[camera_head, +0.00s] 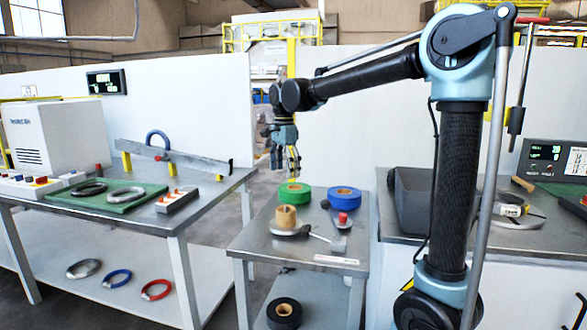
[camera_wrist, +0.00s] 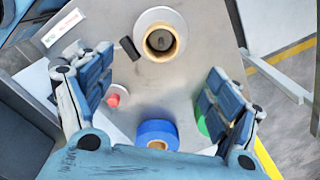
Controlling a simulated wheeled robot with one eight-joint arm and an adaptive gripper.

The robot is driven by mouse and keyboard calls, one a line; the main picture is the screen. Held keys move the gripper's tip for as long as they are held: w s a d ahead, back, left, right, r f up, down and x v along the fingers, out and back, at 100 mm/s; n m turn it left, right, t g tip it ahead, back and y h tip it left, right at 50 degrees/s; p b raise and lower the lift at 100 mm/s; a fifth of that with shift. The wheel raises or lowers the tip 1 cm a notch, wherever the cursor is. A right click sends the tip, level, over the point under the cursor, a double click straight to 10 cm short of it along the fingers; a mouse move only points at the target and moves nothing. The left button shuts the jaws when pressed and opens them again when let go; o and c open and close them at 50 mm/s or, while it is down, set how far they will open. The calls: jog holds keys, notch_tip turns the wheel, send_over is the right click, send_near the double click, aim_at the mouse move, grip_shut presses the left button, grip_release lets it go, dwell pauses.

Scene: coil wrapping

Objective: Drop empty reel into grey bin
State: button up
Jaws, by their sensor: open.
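The reel, a tan cardboard core (camera_head: 286,218), stands upright on a pale round base at the front left of the small metal table. In the wrist view the tan core (camera_wrist: 160,42) shows from above, at the top, with a grey spindle inside it. My gripper (camera_head: 293,168) points down above the back of the table, higher than the core and behind it. Its two fingers (camera_wrist: 153,95) are wide apart with nothing between them. The grey bin (camera_head: 412,202) stands on the right bench, partly hidden by my arm. Its dark side (camera_wrist: 18,140) shows at the wrist view's lower left.
A green roll (camera_head: 293,194) and a blue roll (camera_head: 344,199) lie at the table's back. A red-knobbed part (camera_head: 342,220) stands to their front. The left bench holds a green mat (camera_head: 104,204) with coils. A black roll (camera_head: 284,312) lies on the lower shelf.

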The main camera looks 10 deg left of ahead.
aim_at(285, 214)
jog(key=f, duration=1.7)
jog(key=shift+w+f, duration=0.2)
jog(key=shift+w, duration=0.2)
jog(key=c, duration=1.2)
jog(key=o, duration=0.3)
jog(key=shift+r, duration=0.1)
jog(key=c, duration=0.4)
